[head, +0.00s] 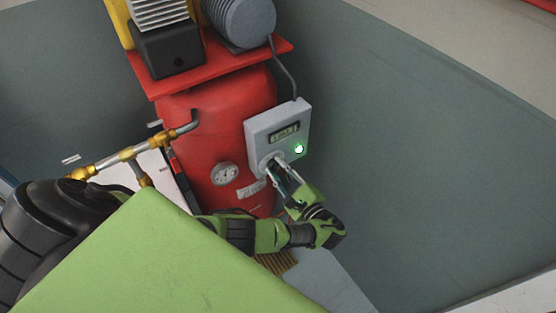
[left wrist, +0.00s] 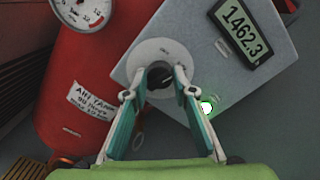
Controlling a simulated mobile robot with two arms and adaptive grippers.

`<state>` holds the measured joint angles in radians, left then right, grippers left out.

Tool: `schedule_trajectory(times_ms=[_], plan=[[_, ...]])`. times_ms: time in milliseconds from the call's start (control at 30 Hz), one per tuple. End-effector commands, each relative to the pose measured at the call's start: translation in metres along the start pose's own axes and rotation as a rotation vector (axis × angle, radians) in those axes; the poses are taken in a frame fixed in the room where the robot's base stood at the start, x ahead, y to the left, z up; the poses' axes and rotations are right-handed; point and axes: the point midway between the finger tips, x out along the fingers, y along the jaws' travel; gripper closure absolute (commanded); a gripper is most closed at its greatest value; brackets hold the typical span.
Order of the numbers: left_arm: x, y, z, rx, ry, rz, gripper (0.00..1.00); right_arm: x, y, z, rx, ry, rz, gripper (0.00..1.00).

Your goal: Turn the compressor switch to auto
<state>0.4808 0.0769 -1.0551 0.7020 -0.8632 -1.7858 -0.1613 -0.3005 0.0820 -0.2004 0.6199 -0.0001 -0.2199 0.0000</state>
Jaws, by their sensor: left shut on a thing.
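The compressor is a red air tank (head: 215,125) with a grey control box (head: 292,122) on its right side. The box has a small display and a lit green lamp (head: 298,149). The round pale switch plate (left wrist: 150,60) with a dark knob (left wrist: 159,80) is on the box face in the left wrist view. My left gripper (head: 274,170) is at the box's lower left, and its two fingers (left wrist: 160,78) are shut on the knob. The fingertips hide parts of the knob, and I cannot read its setting. My right gripper is not in view.
A pressure gauge (head: 225,174) and a paper label (left wrist: 92,100) are on the tank left of my gripper. A brass pipe (head: 110,161) runs out to the left. A grey cable (head: 287,70) enters the box from above. Floor to the right is clear.

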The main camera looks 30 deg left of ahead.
Motion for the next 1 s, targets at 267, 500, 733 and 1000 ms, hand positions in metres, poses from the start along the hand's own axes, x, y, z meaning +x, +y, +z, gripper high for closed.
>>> schedule_trajectory(times_ms=[267,500,733,1000], plan=[[-0.0005,-0.0001,0.0005,0.180,0.000,0.001,0.97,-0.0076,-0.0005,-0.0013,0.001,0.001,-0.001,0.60],[-0.0002,0.0005,-0.0002,0.261,0.001,0.001,0.97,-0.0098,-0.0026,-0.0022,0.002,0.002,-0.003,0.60],[-0.0001,0.0008,-0.0004,0.285,0.001,0.001,0.97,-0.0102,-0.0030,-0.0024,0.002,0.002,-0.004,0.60],[-0.0001,0.0009,-0.0004,0.286,0.001,0.001,0.97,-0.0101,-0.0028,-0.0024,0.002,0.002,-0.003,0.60]])
